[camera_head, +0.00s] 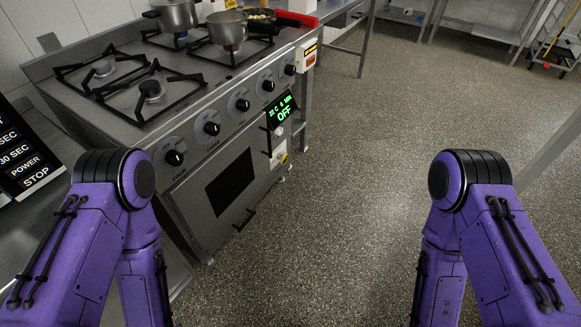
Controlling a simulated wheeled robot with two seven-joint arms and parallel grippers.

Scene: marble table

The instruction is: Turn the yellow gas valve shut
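I cannot make out a yellow gas valve for certain. The steel gas stove (215,150) stands at the left, with a row of black knobs along its front. A small pale box with an orange-yellow label (309,55) is fixed at the stove's right corner; it is too small to tell what it is. My two purple arms come in at the lower left and lower right, bent downward. Both of my grippers are below the picture and out of view.
Two pots, one at the back (173,14) and one nearer (228,29), and a black pan (262,19) stand on the stove. A lit display (283,112) on its front reads OFF. The speckled floor (370,150) is clear. A steel table stands behind, right of the stove.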

